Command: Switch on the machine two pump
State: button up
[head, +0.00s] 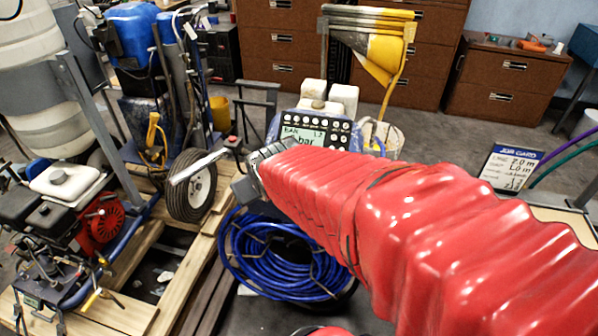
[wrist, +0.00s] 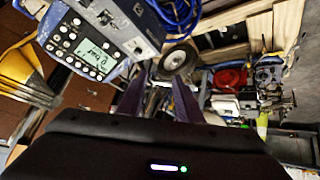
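A machine with a control panel (head: 312,133) stands ahead in the head view; its lit display shows "BAR" text, with round buttons around it. In the wrist view the panel (wrist: 82,45) is at the upper left, turned on its side. A grey box (wrist: 125,22) with small controls adjoins it; I cannot tell which is the pump switch or its position. My gripper (wrist: 160,88) has two dark purple fingers apart, with nothing visibly between them. It is beside the panel, apart from it as far as I see. In the head view my red-sleeved arm hides part of the machine.
A wheeled machine with a red engine (head: 100,222) stands on wooden pallets at the left. A blue hose coil (head: 275,262) lies below my arm. A job card (head: 510,168) is at the right. Brown cabinets (head: 283,42) and a yellow funnel-like piece (head: 378,45) are behind.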

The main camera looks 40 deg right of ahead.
jog(key=w+d+f+t+h, duration=0.1)
jog(key=w+d+f+t, duration=0.1)
jog(key=w+d+f, duration=0.4)
jog(key=w+d+f+t, duration=0.2)
jog(key=d+f, duration=0.5)
jog(key=d, duration=0.3)
jog(key=s+d+f+m+t+h, duration=0.1)
jog(key=s+d+f+m+t, duration=0.1)
jog(key=s+d+f+t, duration=0.3)
jog(key=s+f, duration=0.4)
jog(key=s, duration=0.1)
jog(key=shift+d+f+h, duration=0.2)
jog(key=shift+d+h, duration=0.1)
jog(key=x, duration=1.3)
jog(key=shift+w+d+r, duration=0.1)
jog(key=shift+w+r, duration=0.15)
jog(key=shift+w, duration=0.1)
